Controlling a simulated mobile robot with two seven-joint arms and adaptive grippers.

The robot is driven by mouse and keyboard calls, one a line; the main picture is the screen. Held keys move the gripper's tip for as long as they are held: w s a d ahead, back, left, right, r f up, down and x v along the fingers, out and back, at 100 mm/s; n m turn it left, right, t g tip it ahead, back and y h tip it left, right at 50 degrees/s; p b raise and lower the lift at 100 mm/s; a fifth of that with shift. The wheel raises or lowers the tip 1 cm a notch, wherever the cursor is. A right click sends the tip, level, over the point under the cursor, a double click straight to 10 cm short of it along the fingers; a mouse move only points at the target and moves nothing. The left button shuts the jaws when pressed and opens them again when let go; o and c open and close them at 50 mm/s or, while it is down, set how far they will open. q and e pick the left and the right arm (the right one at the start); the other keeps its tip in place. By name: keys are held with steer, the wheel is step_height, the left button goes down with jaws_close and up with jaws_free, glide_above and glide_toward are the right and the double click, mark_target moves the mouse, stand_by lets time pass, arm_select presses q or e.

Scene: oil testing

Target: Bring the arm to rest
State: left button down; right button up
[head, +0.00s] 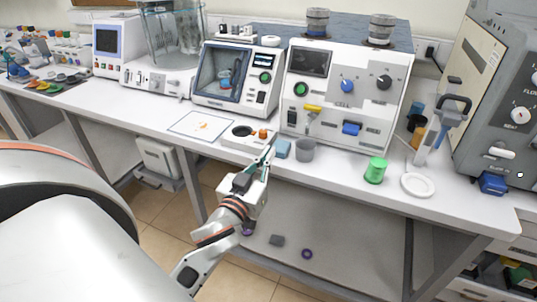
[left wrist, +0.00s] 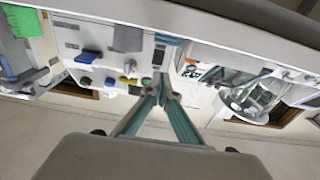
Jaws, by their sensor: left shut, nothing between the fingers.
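My left gripper (head: 268,151) is at the front edge of the white bench (head: 222,150), in the middle of the head view. Its teal fingers come together at the tips, shut with nothing between them. They also show in the left wrist view (left wrist: 161,80). My right gripper is not seen in either view.
A grey cup (head: 305,150), a green container (head: 375,170) and a white dish (head: 418,185) stand right of the gripper. A white machine (head: 343,90) and a windowed machine (head: 236,75) stand behind. A lower shelf (head: 330,235) lies under the bench.

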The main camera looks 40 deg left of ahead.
arm_select(q)
steer(key=s+d+f+m+g+h, duration=0.2)
steer(key=s+d+f, duration=0.3)
steer(key=f, duration=0.6)
steer(key=s+d+f+m+g+h, duration=0.2)
steer(key=s+d+f, duration=0.3)
steer(key=f, duration=0.6)
steer(key=s+d+f+m+g+h, duration=0.2)
steer(key=s+d+f, duration=0.3)
steer(key=f, duration=0.7)
steer(key=shift+s+d+m+g+h, duration=0.25)
steer(key=shift+s+m+g+h, duration=0.2)
steer(key=shift+s+g, duration=0.6)
steer(key=shift+s+r, duration=0.1)
